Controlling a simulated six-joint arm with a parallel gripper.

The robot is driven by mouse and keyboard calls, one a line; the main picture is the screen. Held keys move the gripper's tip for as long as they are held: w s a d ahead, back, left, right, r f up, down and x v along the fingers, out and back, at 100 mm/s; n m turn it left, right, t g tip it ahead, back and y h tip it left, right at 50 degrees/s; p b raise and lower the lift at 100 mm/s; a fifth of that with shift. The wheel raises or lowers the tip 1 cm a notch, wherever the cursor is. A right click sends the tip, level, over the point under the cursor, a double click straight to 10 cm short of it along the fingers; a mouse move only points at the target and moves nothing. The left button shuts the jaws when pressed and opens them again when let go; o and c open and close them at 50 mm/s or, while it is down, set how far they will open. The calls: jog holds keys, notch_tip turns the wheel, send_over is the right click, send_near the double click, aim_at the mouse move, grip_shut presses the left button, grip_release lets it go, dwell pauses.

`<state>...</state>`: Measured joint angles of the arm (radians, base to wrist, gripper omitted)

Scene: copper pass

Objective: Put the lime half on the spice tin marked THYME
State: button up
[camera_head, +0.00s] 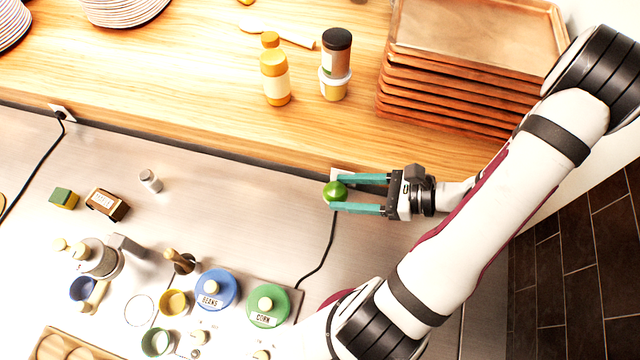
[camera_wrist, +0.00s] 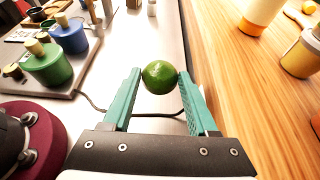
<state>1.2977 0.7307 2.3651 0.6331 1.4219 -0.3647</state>
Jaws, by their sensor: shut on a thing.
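The green lime half (camera_head: 335,192) is pinched between the teal fingertips of my gripper (camera_head: 338,193), over the steel counter near its back edge. In the wrist view the lime half (camera_wrist: 159,77) shows its rounded green skin between the fingertips (camera_wrist: 158,80); no cut face is visible. How high it is held is hard to tell. A small brown tin with a pale label (camera_head: 107,204) stands on the counter at the left, well away from my gripper. Its lettering is too small to read surely, so I cannot confirm THYME.
Blue (camera_head: 215,289) and green (camera_head: 268,305) lidded canisters, cups and a grinder stand in front. Bottles and stacked trays (camera_head: 460,90) are on the wooden shelf. The counter's middle is mostly clear.

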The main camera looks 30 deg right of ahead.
jog(key=shift+s+d+r, duration=0.2)
jog(key=shift+d+r, duration=0.1)
jog(key=shift+r, duration=0.1)
notch_tip(320, 180, up, 31)
jog(key=w+d+m+t+h, duration=0.4)
jog(key=w+d+m+h, duration=0.75)
jog(key=w+d, duration=0.4)
send_over(342, 42)
jog(key=shift+h, duration=0.35)
notch_tip(342, 42, down, 13)
jog(key=shift+a+r, duration=0.1)
jog(key=shift+r, duration=0.1)
jog(key=shift+f, duration=1.85)
jog(key=shift+f, duration=0.1)
